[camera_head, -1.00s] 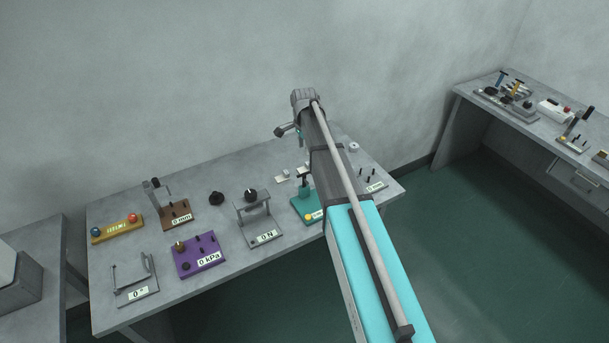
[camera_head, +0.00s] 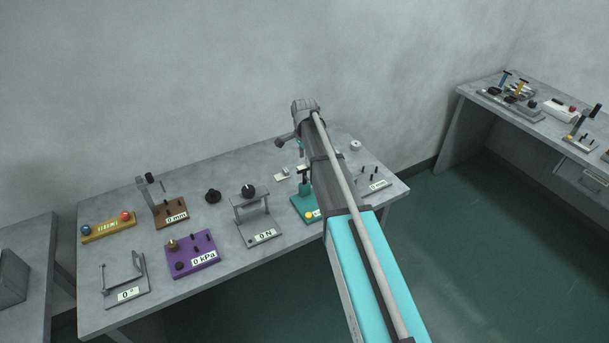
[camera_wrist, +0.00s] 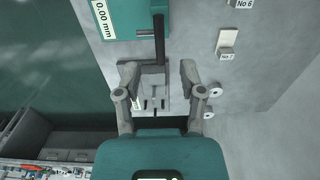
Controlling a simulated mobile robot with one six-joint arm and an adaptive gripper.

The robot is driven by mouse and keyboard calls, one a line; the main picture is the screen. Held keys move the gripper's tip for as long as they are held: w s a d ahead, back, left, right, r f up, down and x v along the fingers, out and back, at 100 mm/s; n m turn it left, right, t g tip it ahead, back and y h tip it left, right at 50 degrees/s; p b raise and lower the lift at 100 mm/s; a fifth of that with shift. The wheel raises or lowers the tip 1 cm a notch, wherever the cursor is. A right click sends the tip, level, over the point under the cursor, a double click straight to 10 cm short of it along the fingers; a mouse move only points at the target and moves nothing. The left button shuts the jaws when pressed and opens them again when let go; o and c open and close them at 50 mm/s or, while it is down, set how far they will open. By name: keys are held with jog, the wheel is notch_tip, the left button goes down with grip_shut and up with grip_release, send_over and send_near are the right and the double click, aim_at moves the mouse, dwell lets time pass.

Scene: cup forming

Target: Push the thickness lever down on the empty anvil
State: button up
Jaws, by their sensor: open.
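The teal thickness gauge (camera_head: 303,207) stands near the right front of the long bench, partly behind my arm. In the wrist view the gauge (camera_wrist: 128,22) is at the top, and its label reads 0.00 mm. Its dark lever (camera_wrist: 158,42) points down the picture toward the space between my fingers. My gripper (camera_wrist: 158,72) is open and empty, one finger on each side of the lever. I cannot tell whether it touches. In the head view my arm hides the gripper.
A grey stand (camera_head: 257,228), a purple block (camera_head: 192,250), a brown block (camera_head: 171,213) and a yellow bar (camera_head: 108,227) occupy the bench to the left. In the wrist view a small numbered block (camera_wrist: 227,42) lies right of the gauge. Another bench (camera_head: 545,122) stands at the right.

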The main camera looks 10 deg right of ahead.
aim_at(305, 170)
jog(key=shift+a+f+b, duration=0.1)
jog(key=shift+f+b, duration=2.7)
jog(key=shift+f, duration=0.3)
jog(key=shift+c, duration=0.2)
grip_shut()
